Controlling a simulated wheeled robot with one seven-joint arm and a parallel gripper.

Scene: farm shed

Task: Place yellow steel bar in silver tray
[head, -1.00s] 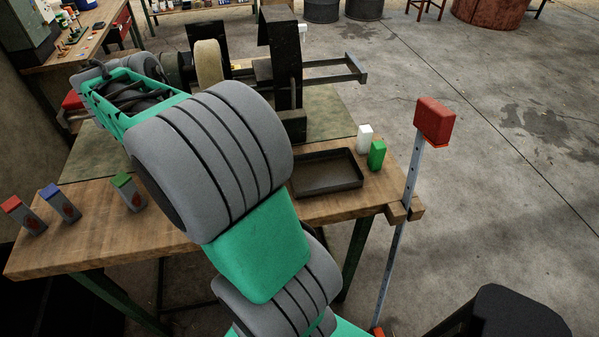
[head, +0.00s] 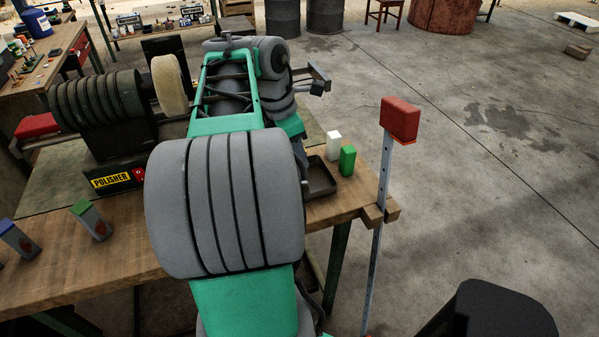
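The dark metal tray (head: 322,182) lies near the right end of the wooden workbench. Its left part is hidden behind my arm. My arm reaches forward over the bench and bends down on the right, with its lower end by the tray's left side. Only a narrow grey part of my gripper (head: 303,168) seems to show there. Its fingers are hidden behind the arm, so I cannot tell whether they hold anything. I see no yellow steel bar in this view.
Grey bars with a green end (head: 91,220) and a blue end (head: 18,240) stand at the bench's left. The polisher (head: 112,165) is left of my arm. A red-topped post (head: 400,121) rises at the right edge.

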